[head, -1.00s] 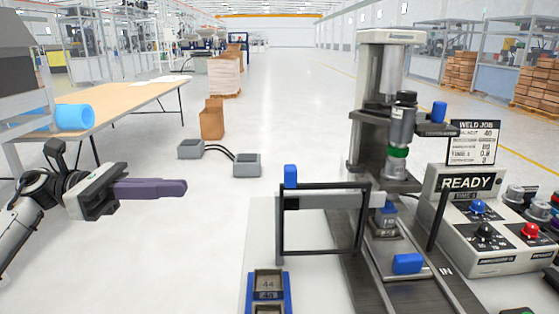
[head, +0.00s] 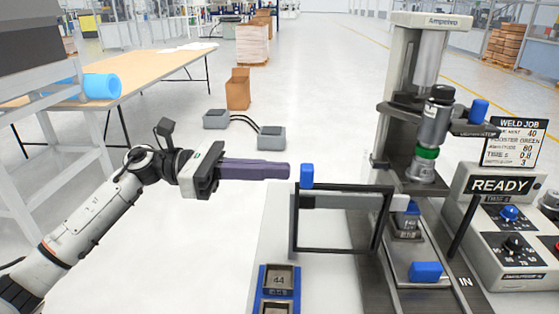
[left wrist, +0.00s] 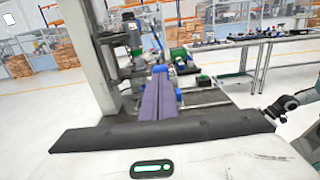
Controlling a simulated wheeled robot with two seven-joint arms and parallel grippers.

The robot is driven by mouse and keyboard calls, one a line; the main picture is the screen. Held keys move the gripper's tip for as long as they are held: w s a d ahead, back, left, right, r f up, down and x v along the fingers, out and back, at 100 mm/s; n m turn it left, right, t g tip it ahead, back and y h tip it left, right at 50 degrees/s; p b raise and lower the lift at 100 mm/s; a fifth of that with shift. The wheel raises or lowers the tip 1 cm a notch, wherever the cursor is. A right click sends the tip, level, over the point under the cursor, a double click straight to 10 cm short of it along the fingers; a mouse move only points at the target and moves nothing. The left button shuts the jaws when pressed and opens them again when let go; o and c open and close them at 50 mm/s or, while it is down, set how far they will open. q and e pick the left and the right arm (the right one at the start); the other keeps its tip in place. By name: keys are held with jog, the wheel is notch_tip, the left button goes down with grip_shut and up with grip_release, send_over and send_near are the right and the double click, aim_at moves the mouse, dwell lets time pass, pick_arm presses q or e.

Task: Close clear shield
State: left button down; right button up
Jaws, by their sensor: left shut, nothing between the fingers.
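The clear shield is a see-through pane in a black frame (head: 293,225), standing out to the left of the press in the head view. A blue knob (head: 306,176) sits at its upper left corner, and a pale bar joins it towards the press. My left gripper (head: 289,171) is shut and empty, its purple fingers pointing right, with the tips just left of the knob. A small gap seems to show; contact is unclear. In the left wrist view the shut fingers (left wrist: 158,98) point towards the press, and part of what looks like my right arm shows at the right edge.
The press (head: 400,60) rises behind and right of the shield. A control box marked READY (head: 500,186) and a weld job sign (head: 514,142) stand right. A blue tray (head: 262,290) with metal parts lies below the shield.

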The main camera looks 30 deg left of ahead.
pick_arm(q)
jog(key=shift+w+d, duration=0.35)
jog(key=shift+d, duration=0.3)
pick_arm(e)
jog(key=shift+w+r, duration=0.3)
jog(key=shift+r, duration=0.2)
